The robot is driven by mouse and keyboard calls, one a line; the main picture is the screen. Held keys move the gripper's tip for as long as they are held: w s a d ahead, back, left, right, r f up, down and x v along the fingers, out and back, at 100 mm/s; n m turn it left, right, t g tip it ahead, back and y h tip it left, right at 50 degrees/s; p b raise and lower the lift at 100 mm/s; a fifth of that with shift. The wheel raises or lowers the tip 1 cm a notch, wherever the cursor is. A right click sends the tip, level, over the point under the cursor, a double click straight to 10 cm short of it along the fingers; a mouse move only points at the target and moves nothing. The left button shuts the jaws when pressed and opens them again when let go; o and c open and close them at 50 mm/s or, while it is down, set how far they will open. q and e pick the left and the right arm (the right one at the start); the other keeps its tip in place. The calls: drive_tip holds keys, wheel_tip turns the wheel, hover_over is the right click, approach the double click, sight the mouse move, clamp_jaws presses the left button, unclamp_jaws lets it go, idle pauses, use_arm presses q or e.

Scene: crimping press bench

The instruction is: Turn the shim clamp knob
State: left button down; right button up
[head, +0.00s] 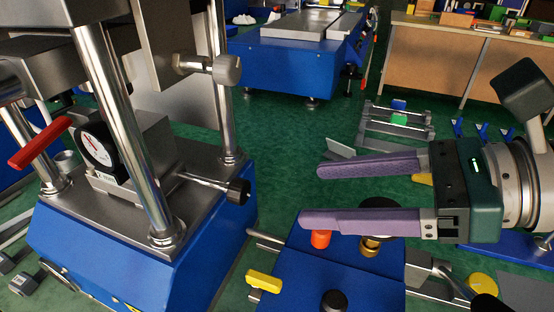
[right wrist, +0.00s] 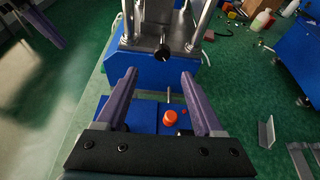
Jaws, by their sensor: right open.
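The blue press (head: 120,250) stands at the left in the head view. A black knob (head: 238,191) on a thin metal rod sticks out of its right side, low down; it also shows in the right wrist view (right wrist: 186,51). A grey round knob (head: 227,69) sits higher on the press. No label shows which is the shim clamp knob. My right gripper (head: 311,194) is open and empty, its purple fingers pointing left, to the right of the black knob and apart from it. In the right wrist view (right wrist: 158,75) the black knob lies beyond the fingertips. Part of my left gripper (right wrist: 40,22) seems to show there, at top left.
A blue control box (head: 330,265) with an orange button (head: 320,239) and a black knob (head: 334,300) lies below my right gripper. A yellow part (head: 264,281) is at its left. The press has a dial gauge (head: 97,147) and a red lever (head: 40,143). Green surface shows between.

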sight(246, 191)
drive_tip(key=b+x, duration=0.1)
drive_tip(key=x, duration=0.9)
drive_tip(key=shift+w+r+b, duration=0.1)
drive_tip(key=shift+w+b, duration=0.1)
drive_tip(key=shift+b, duration=0.1)
clamp_jaws()
